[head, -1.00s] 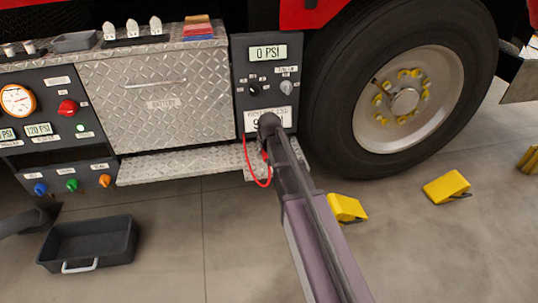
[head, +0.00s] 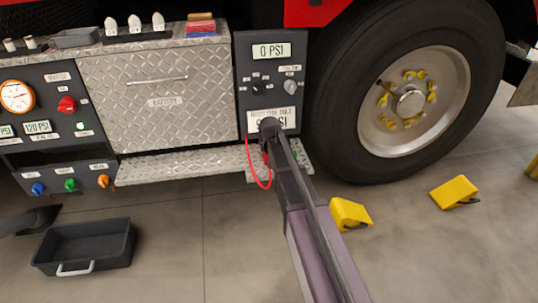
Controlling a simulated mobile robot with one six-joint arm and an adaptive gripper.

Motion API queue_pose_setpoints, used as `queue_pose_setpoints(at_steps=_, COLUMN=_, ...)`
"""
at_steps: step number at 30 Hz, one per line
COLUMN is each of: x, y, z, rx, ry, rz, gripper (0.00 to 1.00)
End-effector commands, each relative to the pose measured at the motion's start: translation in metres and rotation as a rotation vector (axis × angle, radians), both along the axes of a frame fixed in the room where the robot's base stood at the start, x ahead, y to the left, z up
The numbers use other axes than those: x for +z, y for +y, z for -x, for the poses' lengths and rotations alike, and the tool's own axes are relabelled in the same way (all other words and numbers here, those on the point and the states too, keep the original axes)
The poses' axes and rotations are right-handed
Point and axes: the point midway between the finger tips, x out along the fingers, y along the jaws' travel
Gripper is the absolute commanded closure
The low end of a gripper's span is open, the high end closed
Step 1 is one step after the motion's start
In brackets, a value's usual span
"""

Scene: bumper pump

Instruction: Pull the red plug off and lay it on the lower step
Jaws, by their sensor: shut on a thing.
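My gripper (head: 268,136) is at the far end of my arm, in front of the lower part of the grey right-hand panel (head: 262,75). Its fingers are largely hidden by my own wrist, and it is shut on the red plug. The plug is mostly hidden; a little red (head: 266,157) shows at the left edge of my arm. A thin red cord (head: 256,183) hangs in a loop from the panel to that spot. The lower step (head: 180,166) is a bare diamond-plate ledge to the left, below the battery door (head: 160,98); a short piece also shows right of my arm.
A large wheel (head: 402,100) stands close right of the panel. Yellow chocks (head: 350,213) (head: 454,191) lie on the floor. A dark tray (head: 85,246) sits at lower left. Knobs and gauges fill the left panel (head: 60,125).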

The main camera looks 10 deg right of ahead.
Motion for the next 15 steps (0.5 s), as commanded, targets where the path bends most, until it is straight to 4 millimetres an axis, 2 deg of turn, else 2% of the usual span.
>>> queue_pose_setpoints(at_steps=11, x=-0.0014, y=0.0002, z=0.0000, rx=0.000, ry=0.000, rz=0.000, gripper=1.00)
queue_pose_setpoints(at_steps=12, x=-0.0014, y=0.0002, z=0.0000, rx=0.000, ry=0.000, rz=0.000, gripper=0.49)
queue_pose_setpoints(at_steps=15, x=-0.0014, y=0.0002, z=0.0000, rx=0.000, ry=0.000, rz=0.000, gripper=0.19)
